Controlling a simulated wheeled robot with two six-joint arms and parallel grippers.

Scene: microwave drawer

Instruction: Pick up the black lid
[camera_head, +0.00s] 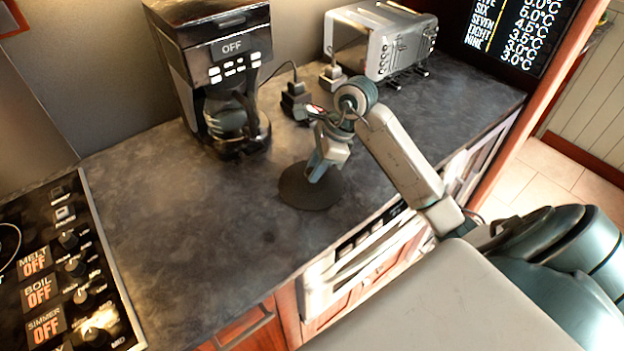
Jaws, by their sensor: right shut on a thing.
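The black lid (311,193) is a flat, dark round disc at the middle of the grey counter, near its front edge. My right gripper (316,174) reaches down onto it from above and is shut on it around the lid's middle. The fingers hide the part that they hold. I cannot tell whether the lid rests on the counter or is slightly above it. My left gripper is not in view.
A coffee maker (222,75) stands behind the lid, to the left. A silver toaster (380,40) stands at the back right. A stove panel (65,270) with knobs is at the left. The counter (190,240) left of the lid is clear.

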